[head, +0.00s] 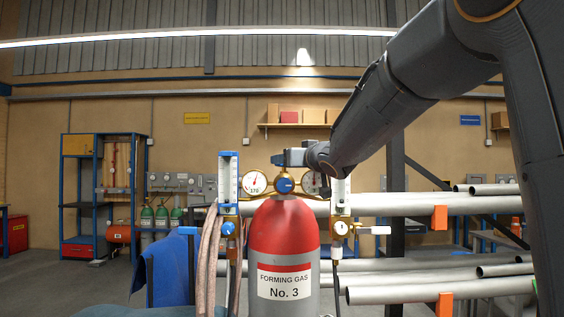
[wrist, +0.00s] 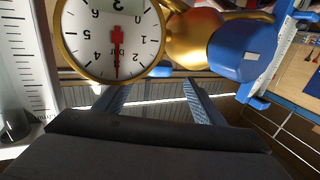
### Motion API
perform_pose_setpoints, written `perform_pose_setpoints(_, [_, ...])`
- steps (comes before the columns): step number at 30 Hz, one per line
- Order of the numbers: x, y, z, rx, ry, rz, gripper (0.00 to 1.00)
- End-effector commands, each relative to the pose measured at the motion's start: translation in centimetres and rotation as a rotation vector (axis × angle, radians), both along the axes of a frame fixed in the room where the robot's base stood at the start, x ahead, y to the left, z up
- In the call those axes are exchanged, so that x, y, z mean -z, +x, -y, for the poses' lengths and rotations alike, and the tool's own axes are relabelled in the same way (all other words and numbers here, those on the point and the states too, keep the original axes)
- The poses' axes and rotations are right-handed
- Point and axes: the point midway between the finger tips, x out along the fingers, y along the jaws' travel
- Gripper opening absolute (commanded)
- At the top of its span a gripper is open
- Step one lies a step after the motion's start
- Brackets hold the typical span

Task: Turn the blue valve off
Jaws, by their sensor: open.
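The forming gas cylinder (head: 284,235), red on top and grey below, stands upright in the middle of the head view. A blue round knob (head: 284,185) is on its brass regulator between two gauges. My gripper (head: 283,158) is just above the regulator, apart from the left valve. In the wrist view my gripper (wrist: 155,88) is open and empty; the regulator knob (wrist: 238,50) is at upper right. The left valve is out of that view.
Hoses (head: 208,260) hang at the left. Large pipes (head: 440,204) lie on a rack at the right. A gauge (wrist: 112,40) is close in the wrist view.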

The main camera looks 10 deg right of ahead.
Motion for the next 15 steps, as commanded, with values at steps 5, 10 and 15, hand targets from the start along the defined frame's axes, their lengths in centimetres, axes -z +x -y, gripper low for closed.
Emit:
perform_pose_setpoints(5, [0.0,2.5,0.1,0.008,0.0,-0.003,0.63])
perform_pose_setpoints(10, [0.0,4.8,-0.3,0.008,0.002,-0.002,0.63])
perform_pose_setpoints(15, [-0.1,6.3,-0.7,0.007,0.002,-0.001,0.63])
